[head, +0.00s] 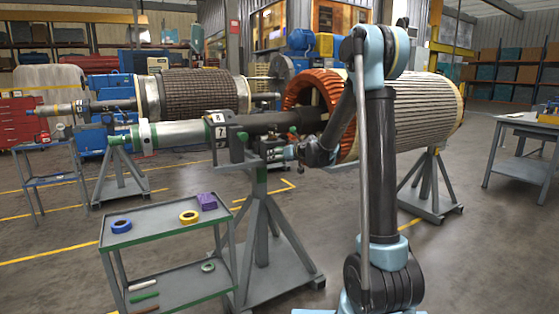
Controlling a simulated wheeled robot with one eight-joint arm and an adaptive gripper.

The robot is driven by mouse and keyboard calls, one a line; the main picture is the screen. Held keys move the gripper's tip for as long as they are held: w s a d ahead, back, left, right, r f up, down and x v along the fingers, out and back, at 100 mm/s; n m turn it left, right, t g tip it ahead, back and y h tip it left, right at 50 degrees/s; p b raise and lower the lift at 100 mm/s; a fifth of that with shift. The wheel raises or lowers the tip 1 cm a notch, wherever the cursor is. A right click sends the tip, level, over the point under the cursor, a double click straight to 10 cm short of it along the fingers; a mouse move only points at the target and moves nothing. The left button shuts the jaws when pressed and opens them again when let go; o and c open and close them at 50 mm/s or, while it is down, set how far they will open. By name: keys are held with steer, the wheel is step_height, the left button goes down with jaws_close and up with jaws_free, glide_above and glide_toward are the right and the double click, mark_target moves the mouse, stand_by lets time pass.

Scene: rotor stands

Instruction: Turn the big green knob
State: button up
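A dark rotor stand (230,158) with labels 8 and 7 holds up the shaft (180,133) of the nearer rotor. Small green parts show on this stand: one at its upper right (242,136) and a green collar (261,174) below its head. I cannot tell for certain which is the big green knob. My gripper (268,150) is at the right side of the stand head, beside these green parts, pointing left. The fingers are small and dark against the stand, so I cannot see whether they touch a knob or are open.
The nearer rotor (425,112) with its orange end ring (325,88) lies behind my arm. A two-shelf cart (165,229) with tape rolls and a purple box (207,201) stands at front left. A workbench (525,125) is at right. Floor between cart and bench is partly open.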

steer(key=v, duration=1.2)
stand_by(0.4)
steer(key=s+d+f+m+g+h, duration=0.1)
steer(key=s+d+f, duration=0.4)
steer(key=s, duration=0.9)
steer(key=s+d+f+m+g+h, duration=0.2)
steer(key=s+d+f+g+h, duration=0.2)
steer(key=s, duration=1.1)
steer(key=s+d+f+m+g+h, duration=0.2)
steer(key=s+d+f, duration=0.5)
steer(key=s+d, duration=0.4)
steer(key=s+g+h, duration=0.1)
steer(key=s, duration=0.2)
steer(key=shift+s+f+h, duration=0.3)
steer(key=shift+s+f, duration=0.05)
steer(key=shift+f, duration=0.05)
